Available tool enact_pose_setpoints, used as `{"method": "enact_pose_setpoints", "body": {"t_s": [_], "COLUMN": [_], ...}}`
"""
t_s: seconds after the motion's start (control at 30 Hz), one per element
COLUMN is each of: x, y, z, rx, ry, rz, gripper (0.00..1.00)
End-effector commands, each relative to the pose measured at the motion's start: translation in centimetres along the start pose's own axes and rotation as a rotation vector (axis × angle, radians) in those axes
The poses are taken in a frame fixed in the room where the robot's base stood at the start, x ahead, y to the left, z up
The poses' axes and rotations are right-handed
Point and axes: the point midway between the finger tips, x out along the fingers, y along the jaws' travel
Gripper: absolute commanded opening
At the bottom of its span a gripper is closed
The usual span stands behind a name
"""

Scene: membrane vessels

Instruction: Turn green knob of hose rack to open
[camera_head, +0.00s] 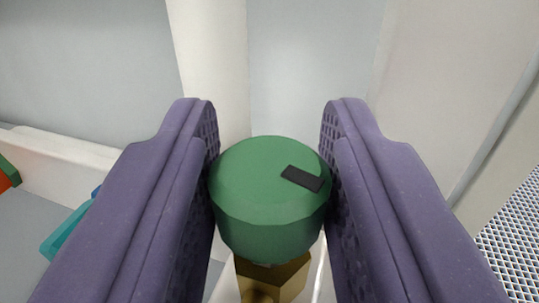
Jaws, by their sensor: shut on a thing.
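The green knob (262,203) is in the middle of the view, a rounded cap with a short black mark (302,179) on its top, right of centre. The mark slants down to the right. The knob sits on a brass fitting (277,279) below it. My gripper (268,170) has one purple finger on each side of the knob and is shut on it. The textured inner pads touch its left and right sides. The hose rack around the fitting is mostly hidden by the fingers.
White and grey wall panels (310,65) stand behind the knob. A teal object (66,232) and a green and orange object (8,174) lie at the left, partly cut off. A perforated metal sheet (515,240) is at the lower right.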

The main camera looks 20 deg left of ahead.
Motion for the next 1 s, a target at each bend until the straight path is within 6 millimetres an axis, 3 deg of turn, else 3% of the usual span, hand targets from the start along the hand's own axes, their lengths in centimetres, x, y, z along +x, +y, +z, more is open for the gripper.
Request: {"method": "enact_pose_setpoints", "body": {"t_s": [0.6, 1.0], "x": [0.00, 0.04], "y": [0.09, 0.00], "z": [-0.26, -0.08], "rx": [0.001, 0.000], "ry": [-0.002, 0.000], "rz": [-0.563, -0.782], "gripper": [0.06, 0.06]}}
